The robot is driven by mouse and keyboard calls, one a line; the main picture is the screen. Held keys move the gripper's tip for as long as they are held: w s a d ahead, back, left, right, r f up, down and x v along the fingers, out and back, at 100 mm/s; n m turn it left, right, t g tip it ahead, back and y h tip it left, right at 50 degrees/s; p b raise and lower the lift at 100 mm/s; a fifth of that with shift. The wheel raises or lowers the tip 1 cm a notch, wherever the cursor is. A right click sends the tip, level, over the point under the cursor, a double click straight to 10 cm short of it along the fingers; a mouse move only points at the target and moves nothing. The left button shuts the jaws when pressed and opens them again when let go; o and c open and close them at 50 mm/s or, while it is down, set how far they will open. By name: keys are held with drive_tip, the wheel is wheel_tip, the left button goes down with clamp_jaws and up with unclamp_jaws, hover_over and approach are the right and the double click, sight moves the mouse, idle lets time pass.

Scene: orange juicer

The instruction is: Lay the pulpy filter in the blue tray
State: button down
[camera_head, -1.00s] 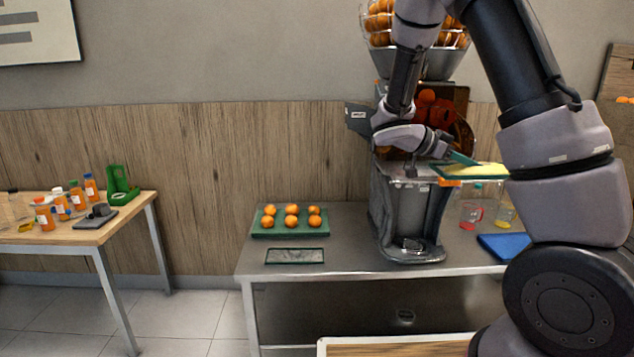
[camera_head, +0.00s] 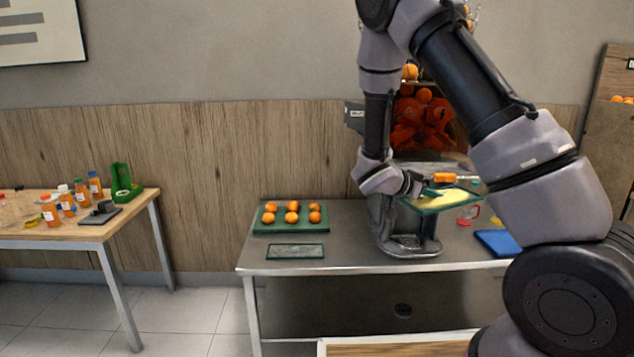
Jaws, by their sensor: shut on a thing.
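The blue tray (camera_head: 494,241) lies on the metal counter to the right of the juicer, lower than the filter. My arm hides the tray's right part.
A green tray (camera_head: 262,228) of oranges and a dark-framed flat panel (camera_head: 296,251) lie on the counter's left. A wooden table (camera_head: 90,231) with bottles stands at far left.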

drive_tip(key=w+a+f+n+t+y, duration=0.1)
drive_tip(key=w+a+f+n+t, duration=0.1)
drive_tip(key=f, duration=0.5)
drive_tip(key=shift+w+a+f+n+t+y, duration=0.3)
drive_tip(key=shift+w+a+f+n+t, duration=0.15)
drive_tip(key=shift+w+a, duration=0.35)
drive_tip(key=shift+w+a+r, duration=0.1)
drive_tip(key=shift+r, duration=0.3)
